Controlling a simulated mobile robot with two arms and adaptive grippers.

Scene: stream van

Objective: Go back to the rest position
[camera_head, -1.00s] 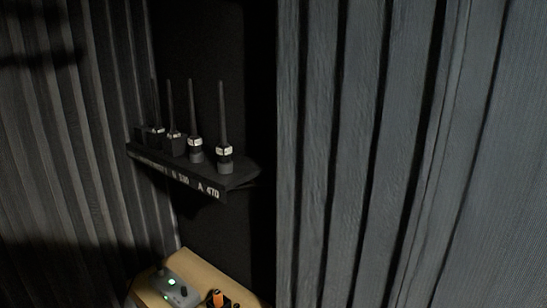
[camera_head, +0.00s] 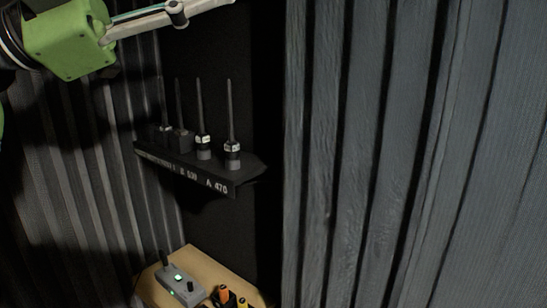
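My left gripper (camera_head: 172,16) comes in at the top left, with a green body and pale grey finger links reaching right. It is cut off by the top edge, so whether it is open or shut is not clear. No held thing shows at it. It appears above a dark shelf (camera_head: 188,172) in the picture. My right gripper is not in view.
Several black devices with tall antennas, one of them a device (camera_head: 232,153) at the right end, stand on the labelled shelf. Below, a wooden top (camera_head: 205,268) bears a grey box (camera_head: 180,285) with green lights and orange-tipped items (camera_head: 224,293). Grey corrugated walls (camera_head: 400,150) flank the recess.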

